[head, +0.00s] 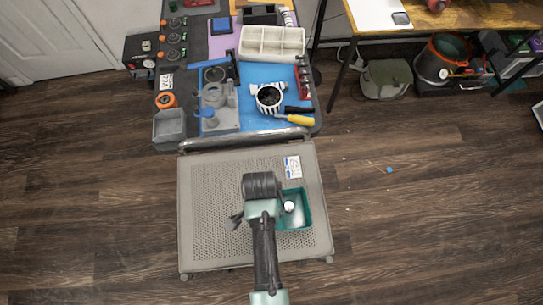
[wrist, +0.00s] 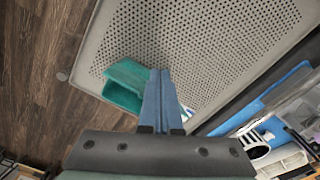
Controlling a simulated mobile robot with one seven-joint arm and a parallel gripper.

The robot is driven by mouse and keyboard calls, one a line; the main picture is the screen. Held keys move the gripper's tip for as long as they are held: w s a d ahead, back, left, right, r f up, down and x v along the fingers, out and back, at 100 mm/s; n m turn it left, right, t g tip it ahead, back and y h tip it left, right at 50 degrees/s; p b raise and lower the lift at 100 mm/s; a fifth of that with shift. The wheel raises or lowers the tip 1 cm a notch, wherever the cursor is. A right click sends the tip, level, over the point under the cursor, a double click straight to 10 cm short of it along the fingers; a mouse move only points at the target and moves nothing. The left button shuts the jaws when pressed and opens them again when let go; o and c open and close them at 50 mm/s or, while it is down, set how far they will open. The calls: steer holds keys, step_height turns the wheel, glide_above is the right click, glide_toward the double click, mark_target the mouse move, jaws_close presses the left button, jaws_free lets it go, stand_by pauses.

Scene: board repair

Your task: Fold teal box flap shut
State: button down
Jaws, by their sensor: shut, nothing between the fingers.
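The teal box (head: 306,222) stands on the perforated grey platform (head: 205,235), right of my arm in the head view. Its top looks open there, and my arm covers its left part. A round white thing (head: 290,207) shows over its inside; I cannot tell what it is. In the wrist view the teal box (wrist: 122,92) is just left of my gripper (wrist: 161,76), partly behind the fingers. My gripper is shut and empty, its fingers side by side. I cannot tell whether the fingers touch the box. The flap cannot be made out clearly from the walls.
A white label card (head: 292,167) lies on the platform behind the box. Beyond the platform is a workbench with a blue mat (head: 262,75), a white divided tray (head: 272,43) and a yellow-handled tool (head: 300,120). The platform's left side is clear.

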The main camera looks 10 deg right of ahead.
steer(key=shift+d, duration=0.15)
steer(key=d, duration=1)
steer(key=shift+w+p, duration=0.2)
steer(key=shift+p, duration=0.15)
stand_by(1.4)
steer(key=shift+a+f, duration=0.1)
steer(key=shift+f, duration=0.15)
step_height(320, 180, down, 4)
steer(key=b, duration=0.3)
steer(key=shift+r, duration=0.25)
stand_by(0.8)
steer(key=shift+r, duration=0.1)
step_height(320, 180, up, 9)
steer(key=p, duration=0.9)
